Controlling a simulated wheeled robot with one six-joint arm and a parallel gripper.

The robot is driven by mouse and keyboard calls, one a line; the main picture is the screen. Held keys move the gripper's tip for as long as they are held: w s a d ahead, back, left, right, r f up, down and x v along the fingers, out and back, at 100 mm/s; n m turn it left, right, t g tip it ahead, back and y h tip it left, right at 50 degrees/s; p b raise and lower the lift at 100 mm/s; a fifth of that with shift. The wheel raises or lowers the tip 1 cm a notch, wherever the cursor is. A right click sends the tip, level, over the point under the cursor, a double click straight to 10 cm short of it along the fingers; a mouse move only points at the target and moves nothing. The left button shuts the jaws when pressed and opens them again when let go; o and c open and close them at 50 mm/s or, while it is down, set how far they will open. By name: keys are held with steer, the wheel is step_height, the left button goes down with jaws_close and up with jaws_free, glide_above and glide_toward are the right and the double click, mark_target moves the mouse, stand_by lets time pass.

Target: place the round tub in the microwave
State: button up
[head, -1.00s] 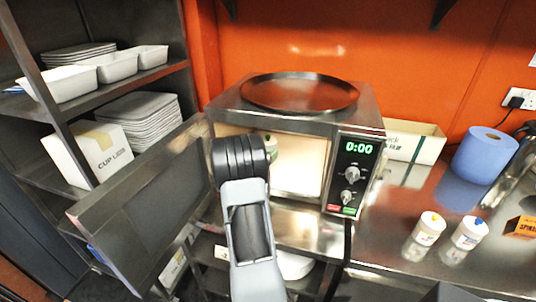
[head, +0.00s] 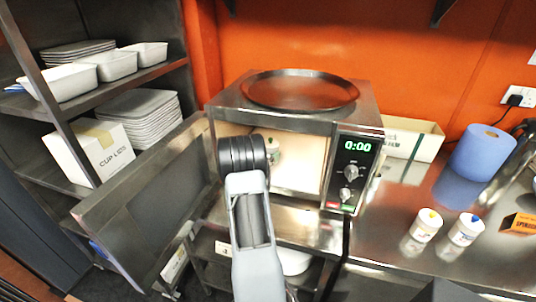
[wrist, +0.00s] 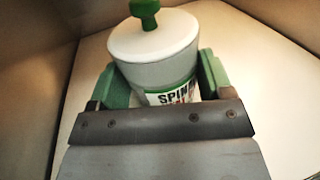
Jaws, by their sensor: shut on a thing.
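The round tub (wrist: 155,50) is white with a green knob on its lid and a green-edged label reading "SPIN". My gripper (wrist: 160,80) is shut on it, with a green finger pad on each side of the tub in the wrist view. In the head view the tub (head: 272,146) shows partly past my arm, inside the open microwave (head: 345,130). The microwave floor (wrist: 250,130) surrounds it in the wrist view. The tub's base is hidden, so I cannot tell whether it touches the floor. The microwave door (head: 150,200) stands wide open to the left.
A dark round tray (head: 300,90) lies on top of the microwave. Two small white tubs (head: 427,223) (head: 466,229) and a blue paper roll (head: 483,152) stand on the steel counter at right. A shelf with trays (head: 140,118) is at left.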

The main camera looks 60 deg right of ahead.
steer(key=shift+f, duration=0.15)
steer(key=o, duration=1.1)
